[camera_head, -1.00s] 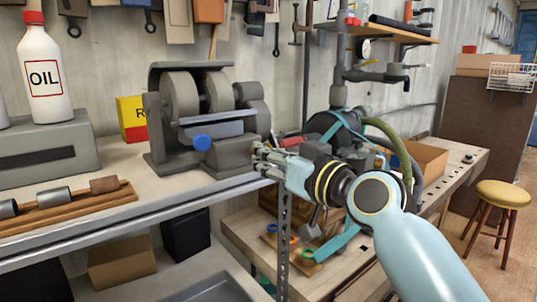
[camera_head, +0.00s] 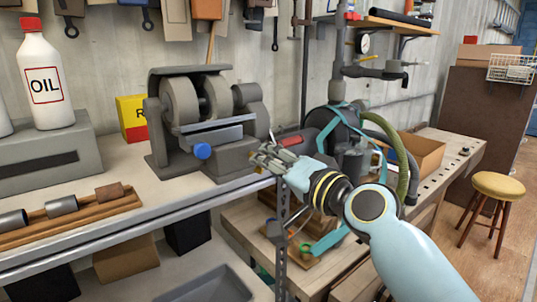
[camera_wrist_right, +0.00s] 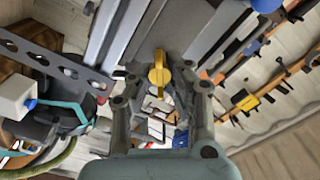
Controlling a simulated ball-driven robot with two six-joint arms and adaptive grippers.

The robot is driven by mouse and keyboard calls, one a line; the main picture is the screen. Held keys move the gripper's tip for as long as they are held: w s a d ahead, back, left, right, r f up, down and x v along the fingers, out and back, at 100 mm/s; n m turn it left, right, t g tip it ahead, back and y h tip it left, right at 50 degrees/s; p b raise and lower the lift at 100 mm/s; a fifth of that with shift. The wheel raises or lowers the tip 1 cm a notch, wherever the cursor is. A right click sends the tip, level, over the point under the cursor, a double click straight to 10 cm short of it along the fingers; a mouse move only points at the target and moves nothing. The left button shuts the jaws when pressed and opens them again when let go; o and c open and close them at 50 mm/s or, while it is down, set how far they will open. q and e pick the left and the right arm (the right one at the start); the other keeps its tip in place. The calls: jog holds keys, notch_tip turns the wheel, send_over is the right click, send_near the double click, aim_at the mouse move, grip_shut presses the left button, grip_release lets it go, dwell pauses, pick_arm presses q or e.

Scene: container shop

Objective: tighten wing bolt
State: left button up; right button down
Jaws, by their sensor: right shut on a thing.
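The yellow wing bolt (camera_wrist_right: 159,73) shows in the right wrist view, between my right gripper's fingers and against a grey metal part. My right gripper (camera_head: 264,160) is at the right end of the bench grinder (camera_head: 205,110), near the shelf's front edge. In the right wrist view my right gripper's fingers (camera_wrist_right: 160,95) are closed in on the bolt from both sides. In the head view the gripper hides the bolt. A blue knob (camera_head: 202,151) sits on the front of the grinder. My left gripper is not in view.
An oil bottle (camera_head: 44,75) stands on a grey box at the left. A wooden rack (camera_head: 80,215) with metal cylinders lies on the shelf. A perforated upright post (camera_head: 281,250) stands below my right gripper. A stool (camera_head: 497,190) is far right.

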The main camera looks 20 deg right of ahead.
jog(key=m+p, duration=0.1)
jog(key=m, duration=0.2)
jog(key=shift+m, duration=0.3)
jog(key=shift+f+m+p, duration=0.15)
jog(key=shift+m+p, duration=0.65)
jog(key=shift+m, duration=0.9)
jog(key=c, duration=1.5)
grip_release()
jog(key=shift+d, duration=0.1)
jog(key=v, duration=1.2)
